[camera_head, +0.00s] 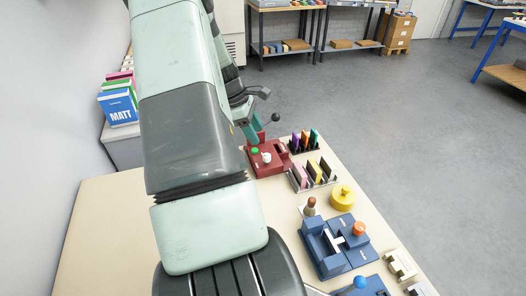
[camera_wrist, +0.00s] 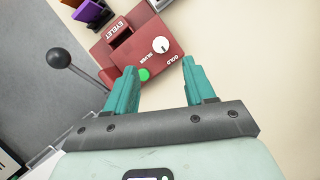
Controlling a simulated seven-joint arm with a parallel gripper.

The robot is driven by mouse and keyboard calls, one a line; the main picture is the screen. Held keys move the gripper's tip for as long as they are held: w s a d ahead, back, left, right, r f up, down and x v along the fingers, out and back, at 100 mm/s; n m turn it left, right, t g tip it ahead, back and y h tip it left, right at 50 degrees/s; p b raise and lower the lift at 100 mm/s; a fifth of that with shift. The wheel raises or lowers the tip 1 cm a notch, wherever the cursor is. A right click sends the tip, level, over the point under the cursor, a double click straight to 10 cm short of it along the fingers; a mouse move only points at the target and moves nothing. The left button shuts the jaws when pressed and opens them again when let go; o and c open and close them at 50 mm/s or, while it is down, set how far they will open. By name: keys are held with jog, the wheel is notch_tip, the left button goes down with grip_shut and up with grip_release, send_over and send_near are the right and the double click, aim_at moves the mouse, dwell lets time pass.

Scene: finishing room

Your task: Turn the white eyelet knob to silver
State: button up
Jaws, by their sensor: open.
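The red eyelet machine (camera_wrist: 125,50) shows at the top of the wrist view, lettered EYELET, SILVER and GOLD; it stands at the table's far end in the head view (camera_head: 268,171). Its round white knob (camera_wrist: 160,45) sits by the SILVER and GOLD labels and also shows in the head view (camera_head: 266,158). A small dark mark is on the knob; I cannot tell which label it points at. My gripper (camera_wrist: 159,68) is open and empty. The knob appears just beyond the gap between its teal fingertips, apart from both. In the head view my arm hides most of the gripper.
A green button (camera_wrist: 144,75) is close to the left finger. A lever with a black ball (camera_wrist: 59,58) sticks out left of the machine. Racks of coloured pieces (camera_head: 313,175), a yellow round piece (camera_head: 342,198) and a blue device (camera_head: 338,246) stand nearer along the table's right side.

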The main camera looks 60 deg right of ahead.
aim_at(267, 155)
jog(key=x, duration=0.9)
jog(key=shift+f, duration=0.25)
grip_shut()
